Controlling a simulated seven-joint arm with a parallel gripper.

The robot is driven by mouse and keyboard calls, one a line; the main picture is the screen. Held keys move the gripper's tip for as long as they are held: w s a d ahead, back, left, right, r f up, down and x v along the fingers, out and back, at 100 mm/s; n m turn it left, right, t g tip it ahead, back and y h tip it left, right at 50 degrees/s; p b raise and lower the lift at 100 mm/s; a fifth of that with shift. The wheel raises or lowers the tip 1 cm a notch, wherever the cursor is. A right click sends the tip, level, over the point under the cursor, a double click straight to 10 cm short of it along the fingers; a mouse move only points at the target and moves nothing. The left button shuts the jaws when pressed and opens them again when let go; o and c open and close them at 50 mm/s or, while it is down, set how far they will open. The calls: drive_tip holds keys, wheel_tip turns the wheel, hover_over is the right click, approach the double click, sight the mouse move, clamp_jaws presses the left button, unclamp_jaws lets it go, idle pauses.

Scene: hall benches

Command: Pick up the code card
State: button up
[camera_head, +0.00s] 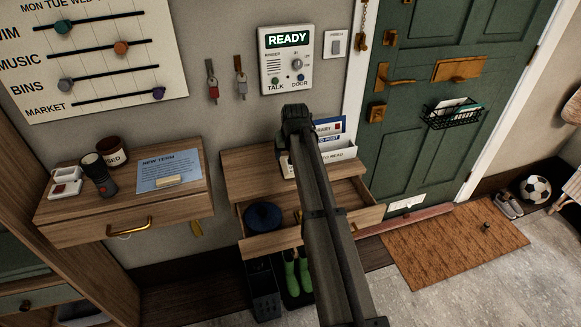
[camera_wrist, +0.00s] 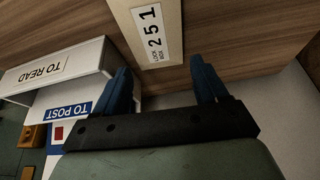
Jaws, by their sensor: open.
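The code card (camera_wrist: 152,34), white with "251" and "LOCK BOX" in black print, shows at the top of the wrist view. It is on the face of a beige upright piece on a wooden top. My gripper (camera_wrist: 161,76) is open, with its two blue fingers apart and nothing between them. The card lies beyond the fingertips, roughly in line with the gap, and neither finger visibly touches it. In the head view my arm reaches over the right-hand wooden cabinet and hides most of the card's spot and the fingers.
A white "TO READ" holder (camera_wrist: 55,66) and a blue "TO POST" label (camera_wrist: 67,112) are close left of my gripper in the wrist view. The cabinet's drawer (camera_head: 364,211) is open with a dark blue round item (camera_head: 263,217) inside. A wall intercom (camera_head: 287,60) hangs above.

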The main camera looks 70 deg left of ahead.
drive_tip(key=x, duration=0.3)
drive_tip(key=shift+f, duration=0.1)
drive_tip(key=shift+c, duration=0.3)
drive_tip(key=c, duration=0.6)
